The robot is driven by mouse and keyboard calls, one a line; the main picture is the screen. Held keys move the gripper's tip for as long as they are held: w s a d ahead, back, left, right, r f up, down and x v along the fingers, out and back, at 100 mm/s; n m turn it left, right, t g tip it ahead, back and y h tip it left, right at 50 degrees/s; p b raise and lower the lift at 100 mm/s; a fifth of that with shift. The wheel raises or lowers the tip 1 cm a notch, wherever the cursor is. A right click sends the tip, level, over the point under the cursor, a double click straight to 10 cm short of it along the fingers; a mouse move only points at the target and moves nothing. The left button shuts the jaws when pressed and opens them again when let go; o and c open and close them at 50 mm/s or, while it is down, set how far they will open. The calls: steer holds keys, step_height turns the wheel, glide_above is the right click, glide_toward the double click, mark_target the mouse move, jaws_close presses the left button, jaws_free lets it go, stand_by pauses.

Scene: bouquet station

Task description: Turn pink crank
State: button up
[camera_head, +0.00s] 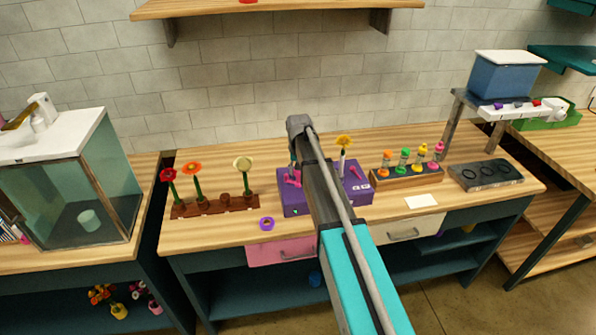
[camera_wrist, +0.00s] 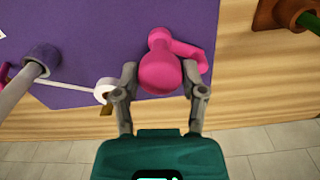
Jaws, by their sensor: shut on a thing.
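The pink crank (camera_wrist: 160,68) sits on top of the purple box (camera_wrist: 90,30). In the wrist view its rounded pink knob is between the two fingertips of my gripper (camera_wrist: 159,69), which is shut on it. A pink arm runs from the knob to the right. In the head view, the purple box (camera_head: 295,209) stands mid-table, with a pink crank (camera_head: 292,179) on its left part. My arm covers the middle of the box and largely hides my gripper there.
A yellow flower (camera_head: 344,141) stands on the box's post. A rack of flowers (camera_head: 215,207) is left and a bottle rack (camera_head: 405,178) right. A purple ring (camera_head: 266,224) lies in front. A glass tank (camera_head: 75,200) stands far left. A shelf (camera_head: 280,8) hangs above.

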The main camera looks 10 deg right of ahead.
steer(key=o, duration=1.2)
steer(key=shift+c, duration=0.2)
steer(key=shift+r, duration=0.1)
step_height(320, 180, up, 14)
steer(key=n+p, duration=0.4)
steer(key=p, duration=1)
steer(key=shift+f, duration=0.3)
step_height(320, 180, down, 14)
steer(key=b, duration=1.4)
steer(key=shift+r, duration=0.2)
